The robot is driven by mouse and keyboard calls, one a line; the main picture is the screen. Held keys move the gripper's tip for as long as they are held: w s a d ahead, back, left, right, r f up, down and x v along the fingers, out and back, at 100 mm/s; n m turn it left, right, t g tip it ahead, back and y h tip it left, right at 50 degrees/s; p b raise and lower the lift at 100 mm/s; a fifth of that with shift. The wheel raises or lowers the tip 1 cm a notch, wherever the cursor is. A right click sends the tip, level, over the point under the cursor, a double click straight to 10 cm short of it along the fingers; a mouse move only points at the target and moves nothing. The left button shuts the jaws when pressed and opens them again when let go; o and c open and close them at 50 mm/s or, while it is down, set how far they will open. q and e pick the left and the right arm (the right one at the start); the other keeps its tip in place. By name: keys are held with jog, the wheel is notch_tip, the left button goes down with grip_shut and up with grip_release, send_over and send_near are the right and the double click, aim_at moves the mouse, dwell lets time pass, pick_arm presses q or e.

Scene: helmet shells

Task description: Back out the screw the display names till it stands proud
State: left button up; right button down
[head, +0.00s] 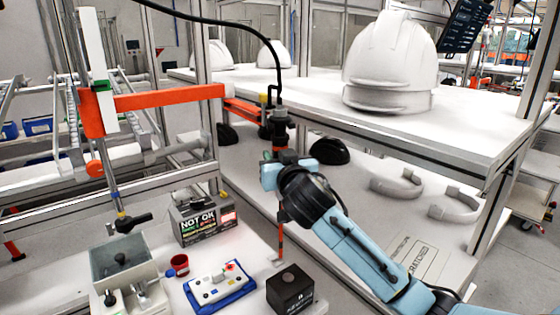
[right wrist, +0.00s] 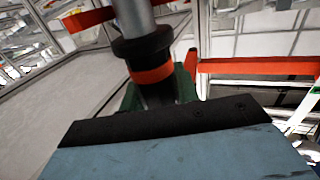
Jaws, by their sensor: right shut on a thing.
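My right gripper (head: 284,160) is shut on the body of a hanging power screwdriver (head: 281,127), black with an orange ring. In the right wrist view the screwdriver (right wrist: 150,62) stands upright between the jaws, its grey upper part rising out of frame. A white plate on a blue base (head: 218,284) lies on the bench, lower left of the gripper and apart from it. It carries several small dark spots and a red spot; single screws are too small to tell. A grey box (head: 203,220) marked "NOT OK" stands behind it. My left gripper is not in view.
A black box (head: 290,289) stands right of the plate, with a red cup (head: 179,265) and a clear-walled box (head: 122,262) to its left. White helmet shells (head: 391,62) sit on the upper shelf.

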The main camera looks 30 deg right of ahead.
jog(key=c, duration=1.7)
grip_release()
jog(key=shift+r, duration=0.1)
grip_shut()
pick_arm(q)
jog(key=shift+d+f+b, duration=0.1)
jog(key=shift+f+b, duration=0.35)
jog(key=shift+b, duration=0.05)
pick_arm(e)
jog(key=w+a, duration=0.2)
jog(key=a, duration=0.4)
jog(key=w+a, duration=0.3)
jog(key=a, duration=0.3)
jog(key=shift+w+a, duration=0.35)
jog(key=shift+a, duration=0.05)
